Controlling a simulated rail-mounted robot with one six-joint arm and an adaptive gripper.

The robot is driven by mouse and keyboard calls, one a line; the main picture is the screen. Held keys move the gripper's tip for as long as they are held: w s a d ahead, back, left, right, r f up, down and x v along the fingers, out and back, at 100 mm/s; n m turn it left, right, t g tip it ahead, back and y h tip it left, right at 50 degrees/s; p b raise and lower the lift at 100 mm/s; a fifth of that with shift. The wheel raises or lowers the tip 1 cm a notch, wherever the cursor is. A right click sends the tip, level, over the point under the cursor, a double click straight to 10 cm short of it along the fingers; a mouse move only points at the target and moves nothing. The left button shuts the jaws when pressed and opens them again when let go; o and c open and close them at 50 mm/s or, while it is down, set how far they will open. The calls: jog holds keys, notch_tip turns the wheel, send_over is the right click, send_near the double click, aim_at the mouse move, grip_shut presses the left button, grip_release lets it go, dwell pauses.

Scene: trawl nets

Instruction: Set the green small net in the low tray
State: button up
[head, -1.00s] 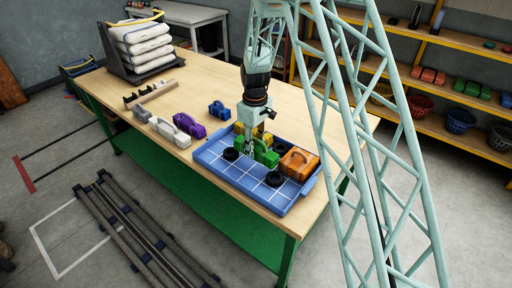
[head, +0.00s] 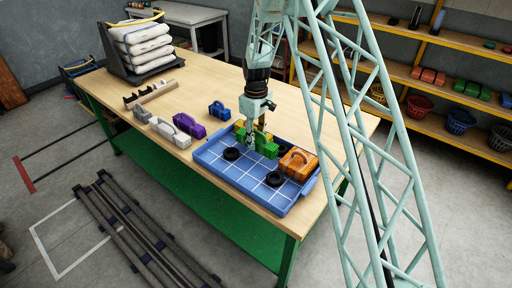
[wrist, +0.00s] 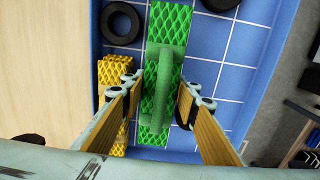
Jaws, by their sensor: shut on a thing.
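The green small net (head: 269,149) is a ribbed block with an arched handle. It hangs upright over the far part of the blue low tray (head: 249,194), seemingly a little above its floor. My gripper (head: 258,135) points down and is shut on the net. In the wrist view the green net (wrist: 165,25) runs up the middle, with its handle between my two fingers (wrist: 158,95). The fingers hide part of the net in the head view.
The tray also holds an orange net (head: 299,161), a yellow net (wrist: 117,72) and two black rings (head: 231,154) (head: 275,179). Purple (head: 188,125), grey (head: 170,133) and blue (head: 219,110) nets stand on the bench to the left. The tray's near left part is bare.

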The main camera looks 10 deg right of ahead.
jog(key=shift+f, duration=1.75)
jog(key=shift+f, duration=0.15)
jog(key=o, duration=0.7)
jog(key=shift+r, duration=0.2)
notch_tip(320, 180, up, 12)
jog(key=shift+f+p, duration=0.1)
jog(key=shift+p, duration=0.2)
